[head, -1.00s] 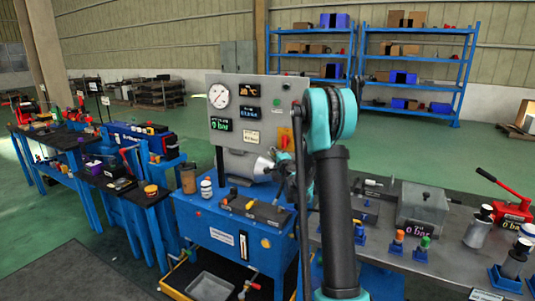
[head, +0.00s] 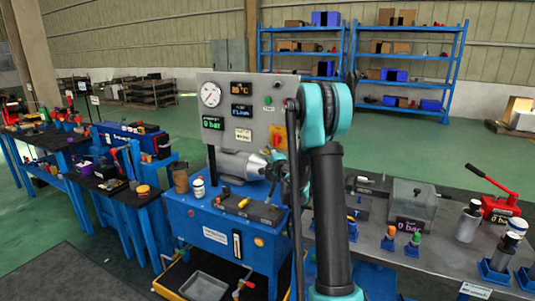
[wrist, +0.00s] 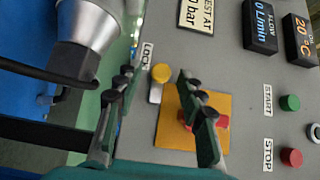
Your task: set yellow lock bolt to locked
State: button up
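The yellow lock bolt (wrist: 161,73) has a round yellow knob over a pale metal slot plate, beside a "Lock" label on the grey panel. In the wrist view, my gripper (wrist: 155,75) is open, with one finger on each side of the knob in the picture. I cannot tell how far the fingertips are from the panel, and I see no contact. A red switch on an orange plate (wrist: 170,132) is partly hidden behind the right finger. In the head view, my arm hides the bolt and most of my gripper; the grey panel (head: 222,92) shows beside it.
Green START (wrist: 290,102) and red STOP (wrist: 291,157) buttons are on the panel. A silver motor (wrist: 85,25) with a black cable is left of the gripper. The blue bench (head: 190,222) stands below the panel, and a metal table (head: 455,262) with hydraulic parts is at right.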

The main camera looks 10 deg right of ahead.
jog(key=s+d, duration=0.1)
jog(key=s, duration=0.9)
jog(key=shift+d, duration=0.25)
jog(key=s+a+f+n+g+y, duration=0.2)
jog(key=s+a+n+g, duration=0.3)
jog(key=s, duration=0.4)
jog(key=s+a+f+n+g+y, duration=0.1)
jog(key=s+a+f+n+g, duration=0.15)
jog(key=s+a+n, duration=0.55)
jog(key=s+d+f+n+g+h, duration=0.1)
jog(key=s+d+f+g+h, duration=0.2)
jog(key=s, duration=0.9)
jog(key=s+d+f+n+g+h, duration=0.2)
jog(key=s+d+f, duration=0.5)
jog(key=s, duration=0.5)
jog(key=shift+s+d+f+g+h, duration=0.3)
jog(key=shift+d+f+g+h, duration=0.1)
jog(key=shift+f+g, duration=0.25)
jog(key=shift+a, duration=0.1)
